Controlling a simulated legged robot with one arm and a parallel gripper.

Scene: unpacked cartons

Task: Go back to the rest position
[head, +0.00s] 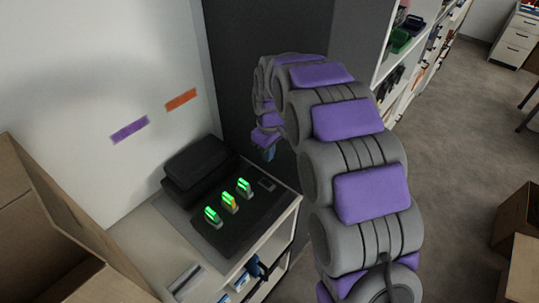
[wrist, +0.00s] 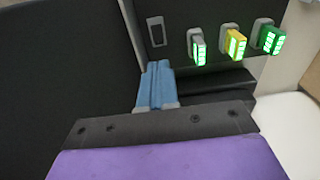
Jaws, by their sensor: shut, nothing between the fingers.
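My gripper (head: 268,153) hangs at the end of my arched arm in the head view, beside the dark panel and just beyond the right rear of the black charger-like unit (head: 238,222). In the wrist view its blue fingers (wrist: 157,88) are together with nothing between them. The unit carries three lit pieces. In the wrist view these are a grey one (wrist: 198,48), a yellow one (wrist: 236,44) and a green one (wrist: 271,39), each with green lights. An empty-looking slot (wrist: 156,31) sits beside the grey piece. The fingers appear apart from all of them.
The unit stands on a white shelf (head: 150,232) against a white wall. An open cardboard box (head: 70,225) is at the left. A tall dark panel (head: 235,60) rises behind my gripper. White shelving (head: 412,68) stands at the back right. Open carpet (head: 450,160) lies to the right.

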